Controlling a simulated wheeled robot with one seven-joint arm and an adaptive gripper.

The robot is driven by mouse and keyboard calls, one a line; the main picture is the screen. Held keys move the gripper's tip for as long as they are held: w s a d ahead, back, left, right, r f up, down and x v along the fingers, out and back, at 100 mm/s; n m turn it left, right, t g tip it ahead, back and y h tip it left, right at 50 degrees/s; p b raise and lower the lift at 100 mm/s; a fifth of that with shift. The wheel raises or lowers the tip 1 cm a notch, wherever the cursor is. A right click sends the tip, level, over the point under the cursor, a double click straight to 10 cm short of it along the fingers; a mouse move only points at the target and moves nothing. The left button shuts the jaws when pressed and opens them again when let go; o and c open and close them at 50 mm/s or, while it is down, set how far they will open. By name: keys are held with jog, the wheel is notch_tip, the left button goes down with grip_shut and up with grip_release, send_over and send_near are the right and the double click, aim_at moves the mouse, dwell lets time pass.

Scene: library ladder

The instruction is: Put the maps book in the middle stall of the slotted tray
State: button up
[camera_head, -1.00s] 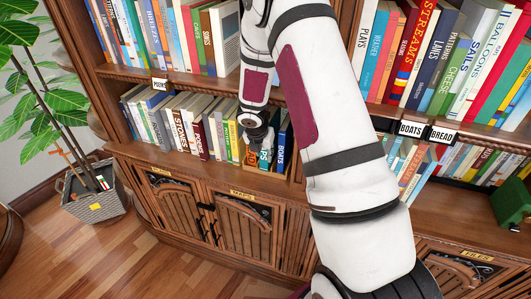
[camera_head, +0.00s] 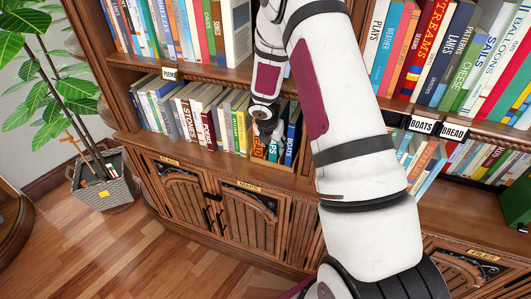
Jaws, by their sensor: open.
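The maps book (camera_head: 273,150) is teal, and the letters "APS" show on its spine. It stands between an orange book (camera_head: 259,147) on its left and the blue boats book (camera_head: 291,138) on its right. The three stand upright in what appears to be the wooden slotted tray (camera_head: 270,165) on the lower shelf; its dividers are mostly hidden. My gripper (camera_head: 268,134) is open, right at the upper front of the maps book and partly covering it. Whether its fingers touch the book cannot be told.
A row of books (camera_head: 205,115) stands close on the left, and my arm hides the shelf on the right. Cabinet doors (camera_head: 250,215) lie below the shelf. A potted plant (camera_head: 105,180) stands on the floor at left. The upper shelf (camera_head: 210,75) is just above my gripper.

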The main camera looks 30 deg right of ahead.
jog(key=v, duration=0.4)
jog(key=shift+a+r, duration=0.25)
jog(key=shift+r, duration=0.05)
jog(key=s+a+b, duration=0.3)
jog(key=s+a, duration=0.4)
jog(key=a, duration=0.1)
jog(key=s+a+r+m+t, duration=0.1)
jog(key=s+r+m, duration=0.2)
jog(key=r+m, duration=0.5)
jog(key=s+r+m, duration=0.3)
jog(key=r+m, duration=0.3)
jog(key=r, duration=0.4)
jog(key=s+a+r+m+t+y, duration=0.1)
jog(key=s+a+r+m, duration=0.3)
jog(key=s+m, duration=0.1)
jog(key=s+a+r+m+y, duration=0.2)
jog(key=s+a+r+m, duration=0.3)
jog(key=s, duration=0.3)
jog(key=shift+s+r+m+t+y, duration=0.2)
jog(key=shift+s+m+t+y, duration=0.15)
jog(key=shift+m, duration=0.45)
jog(key=shift+w, duration=0.1)
